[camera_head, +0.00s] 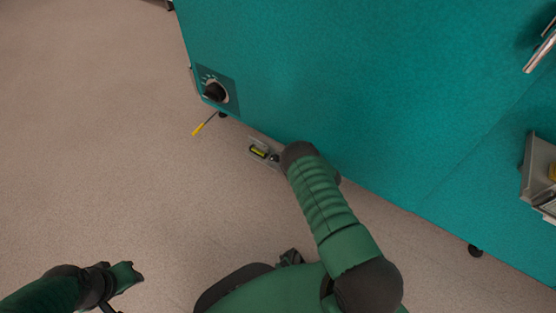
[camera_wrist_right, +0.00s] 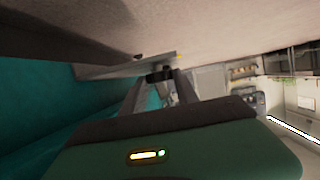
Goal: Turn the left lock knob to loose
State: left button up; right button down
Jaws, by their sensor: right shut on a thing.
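A black dial knob (camera_head: 214,91) with pale marks is on the teal cabinet's lower left corner in the head view. Below the cabinet's edge, a grey bracket (camera_head: 252,141) carries a yellow-green vial-like insert. A small dark knob (camera_head: 275,158) sits beside it, close to my right wrist. In the right wrist view, my right gripper (camera_wrist_right: 160,82) is shut on this dark knob, near a grey plate (camera_wrist_right: 110,67). In the head view its fingers are mostly hidden by my arm. My left gripper (camera_head: 126,277) is at the lower left, far from the cabinet; its finger opening is unclear.
The teal cabinet (camera_head: 330,70) fills the upper right. A yellow-tipped stick (camera_head: 203,124) juts out from its lower left edge. A grey holder (camera_head: 538,170) is on the cabinet at far right. A dark caster (camera_head: 475,251) stands under it. The floor at left is clear.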

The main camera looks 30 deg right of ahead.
dwell(0.3)
jog(key=c, duration=0.9)
grip_release()
jog(key=shift+s+d+r+p, duration=0.15)
jog(key=shift+s+r+p, duration=0.1)
jog(key=shift+p, duration=0.1)
jog(key=p+v, duration=0.9)
jog(key=v, duration=0.7)
jog(key=shift+s+f, duration=0.15)
jog(key=shift+f, duration=0.05)
